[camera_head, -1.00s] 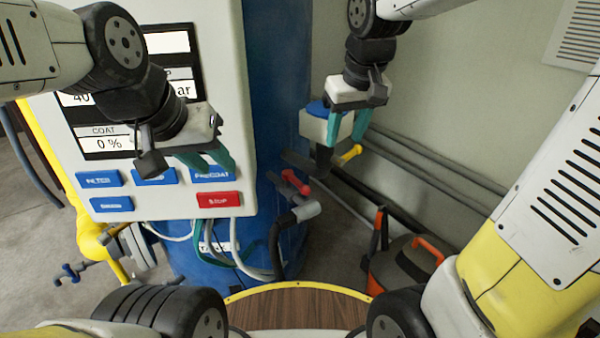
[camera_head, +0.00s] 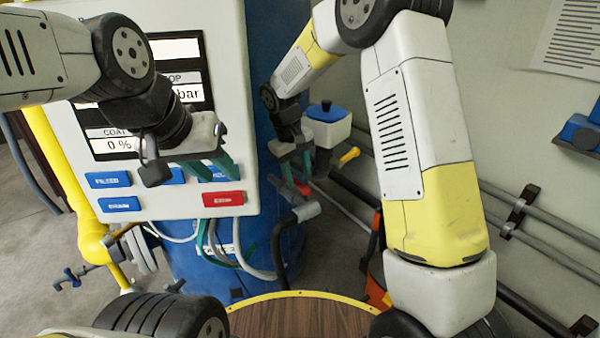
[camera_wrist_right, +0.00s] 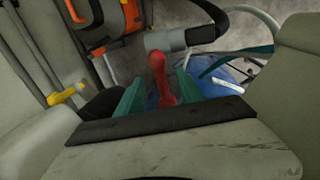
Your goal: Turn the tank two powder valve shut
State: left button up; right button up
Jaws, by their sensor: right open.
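A red lever handle (camera_head: 303,187) sits on a grey pipe fitting low in front of the blue tank (camera_head: 262,130). A yellow lever handle (camera_head: 349,155) is behind it to the right, beside a white hopper with a blue lid (camera_head: 327,124). I cannot read which of them is tank two's powder valve. My right gripper (camera_head: 298,176) is open around the red handle; the right wrist view shows the red handle (camera_wrist_right: 161,77) between the two teal fingers, with contact unclear. The yellow handle (camera_wrist_right: 68,93) is left of the fingers there. My left gripper (camera_head: 218,172) is open and empty before the panel.
A white control panel (camera_head: 150,208) with blue buttons and a red stop button (camera_head: 223,198) stands left. Grey pipes (camera_head: 545,235) run along the right wall. A black hose with a grey end (camera_head: 305,211) is just below the red handle. An orange-black case (camera_wrist_right: 100,25) is nearby.

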aim_at(300, 183)
jog(key=shift+w+d+f, duration=0.1)
jog(key=shift+d+f, duration=0.05)
jog(key=shift+f, duration=0.6)
jog(key=shift+w+d+f, duration=0.1)
jog(key=shift+f, duration=0.65)
grip_shut()
